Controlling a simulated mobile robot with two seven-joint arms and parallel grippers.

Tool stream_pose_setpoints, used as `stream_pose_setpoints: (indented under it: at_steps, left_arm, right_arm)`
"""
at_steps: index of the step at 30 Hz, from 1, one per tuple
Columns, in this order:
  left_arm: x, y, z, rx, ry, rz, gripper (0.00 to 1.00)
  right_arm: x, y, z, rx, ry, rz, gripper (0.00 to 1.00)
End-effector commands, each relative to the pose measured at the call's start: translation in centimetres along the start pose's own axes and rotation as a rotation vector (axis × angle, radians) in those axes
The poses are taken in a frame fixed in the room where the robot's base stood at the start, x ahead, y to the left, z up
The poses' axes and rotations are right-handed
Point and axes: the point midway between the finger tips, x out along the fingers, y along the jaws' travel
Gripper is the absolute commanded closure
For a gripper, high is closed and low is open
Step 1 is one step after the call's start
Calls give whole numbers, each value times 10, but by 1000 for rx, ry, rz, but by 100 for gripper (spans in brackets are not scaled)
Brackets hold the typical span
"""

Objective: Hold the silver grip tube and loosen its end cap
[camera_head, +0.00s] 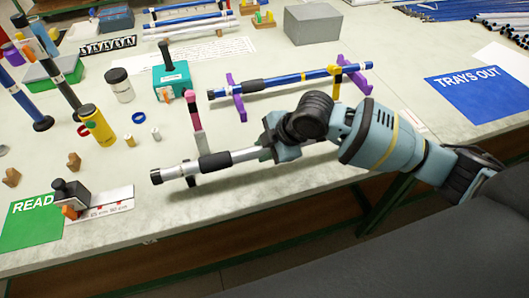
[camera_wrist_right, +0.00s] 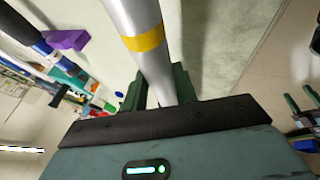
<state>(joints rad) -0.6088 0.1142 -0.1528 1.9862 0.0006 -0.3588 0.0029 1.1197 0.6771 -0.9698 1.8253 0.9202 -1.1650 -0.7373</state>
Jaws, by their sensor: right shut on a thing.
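The silver grip tube (camera_head: 245,154) lies nearly level near the table's front edge, with a black grip sleeve (camera_head: 215,162) along it. Its black end cap (camera_head: 156,177) is at the left end, with nothing touching it. My right gripper (camera_head: 272,150) is shut on the silver tube to the right of the sleeve and hides part of it. In the right wrist view the tube (camera_wrist_right: 154,70) passes between the fingers (camera_wrist_right: 160,92), with a yellow band (camera_wrist_right: 144,40) beyond them. My left gripper is not in view.
A blue tube (camera_head: 285,82) rests on purple supports (camera_head: 235,98) behind the silver one. A pink upright (camera_head: 194,110) stands close behind the sleeve. A black stop block (camera_head: 72,194) with a ruler (camera_head: 110,205) is at the front left. A teal box (camera_head: 172,82) stands farther back.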

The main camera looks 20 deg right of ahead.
Motion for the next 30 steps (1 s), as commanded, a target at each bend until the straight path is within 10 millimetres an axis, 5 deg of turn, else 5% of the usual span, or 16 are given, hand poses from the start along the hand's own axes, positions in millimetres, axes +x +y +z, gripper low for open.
stream_pose_setpoints:
  at_steps: [12, 30]
  left_arm:
    - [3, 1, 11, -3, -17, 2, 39]
    - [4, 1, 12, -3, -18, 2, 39]
  right_arm:
    - [10, 20, 11, 1, 1, 1, 96]
    - [14, 19, 13, 1, 1, 1, 96]
